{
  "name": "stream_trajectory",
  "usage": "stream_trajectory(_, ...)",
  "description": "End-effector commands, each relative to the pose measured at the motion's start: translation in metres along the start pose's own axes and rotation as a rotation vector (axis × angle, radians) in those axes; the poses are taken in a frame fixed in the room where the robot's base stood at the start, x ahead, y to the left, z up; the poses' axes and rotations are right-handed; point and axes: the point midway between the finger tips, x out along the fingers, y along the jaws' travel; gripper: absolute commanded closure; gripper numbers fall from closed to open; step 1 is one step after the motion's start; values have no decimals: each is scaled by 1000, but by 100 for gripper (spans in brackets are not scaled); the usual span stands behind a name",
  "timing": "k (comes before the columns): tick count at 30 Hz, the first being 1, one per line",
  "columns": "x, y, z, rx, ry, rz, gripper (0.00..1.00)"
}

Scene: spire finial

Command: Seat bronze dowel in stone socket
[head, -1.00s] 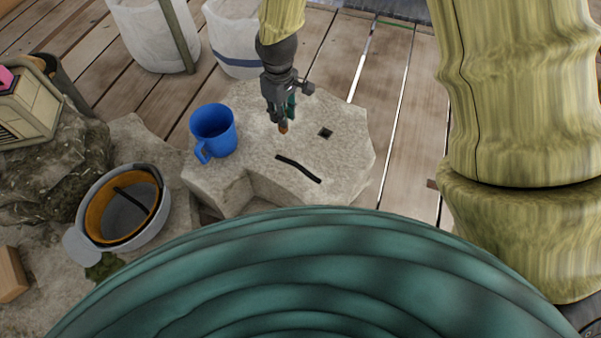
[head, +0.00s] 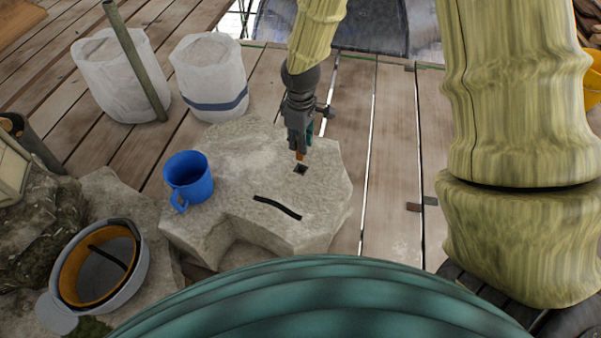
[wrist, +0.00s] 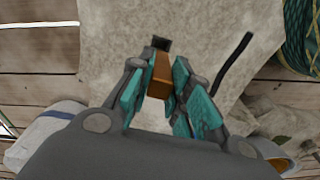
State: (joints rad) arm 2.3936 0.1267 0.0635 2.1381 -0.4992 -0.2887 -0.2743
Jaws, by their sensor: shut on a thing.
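My gripper (head: 299,148) is shut on the bronze dowel (head: 299,156), a short orange-brown piece pointing down from the fingertips. In the wrist view the dowel (wrist: 160,76) sits between the teal finger pads, its far end beside the dark square socket (wrist: 161,44). In the head view the socket (head: 300,169) is a small dark square hole in the top of the pale stone block (head: 235,160). The dowel's lower tip appears just above or at the socket's far edge. I cannot tell whether it touches the stone.
A blue mug (head: 188,178) stands on the stone's left side. A black curved strip (head: 277,207) lies on the stone in front of the socket. A hard hat (head: 100,265) lies at lower left. White sacks (head: 209,80) stand behind on wooden planks.

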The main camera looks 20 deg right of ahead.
Motion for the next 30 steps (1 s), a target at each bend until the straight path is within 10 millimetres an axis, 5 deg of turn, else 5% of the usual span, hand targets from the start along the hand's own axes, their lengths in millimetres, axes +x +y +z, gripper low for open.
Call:
stream_trajectory(10, 54, -1, 1, -1, -2, -1, 100)
stream_trajectory(24, 97, 0, 0, -1, 0, 0, 100)
stream_trajectory(30, 97, 0, 0, -1, 0, 0, 100)
